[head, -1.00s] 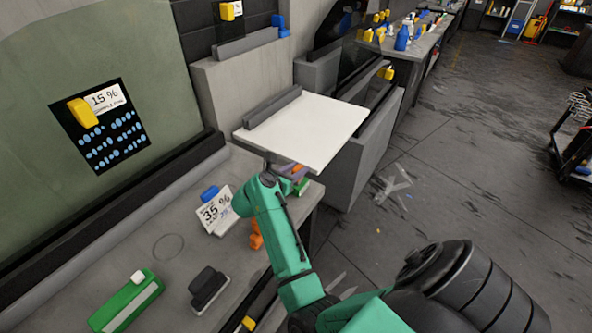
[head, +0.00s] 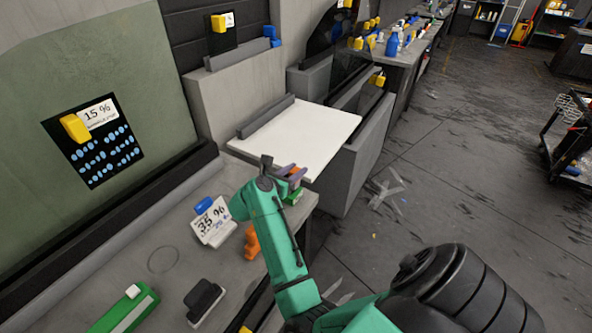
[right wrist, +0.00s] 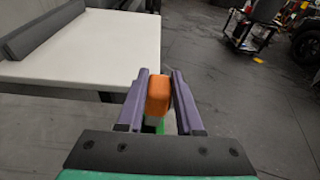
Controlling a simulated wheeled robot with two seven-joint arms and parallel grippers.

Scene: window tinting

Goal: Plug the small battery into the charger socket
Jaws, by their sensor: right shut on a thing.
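My right gripper (head: 292,172) is beside the near edge of the white board, past the far end of the bench. Its purple-grey fingers (right wrist: 158,88) are shut on an orange block, which I take to be the small battery (right wrist: 159,96). A green piece (head: 293,195) shows just below the fingers in the head view, and a green bit also shows under the block in the right wrist view. I cannot tell whether it touches the block. Another orange object (head: 251,242) stands on the bench beside my right arm. I cannot make out the charger socket for certain. My left gripper is not in view.
The white board (head: 305,140) stands close to the gripper. On the bench are a 35 % card (head: 213,225), a green tool with a white knob (head: 125,312) and a dark block (head: 203,298). Open floor lies to the right.

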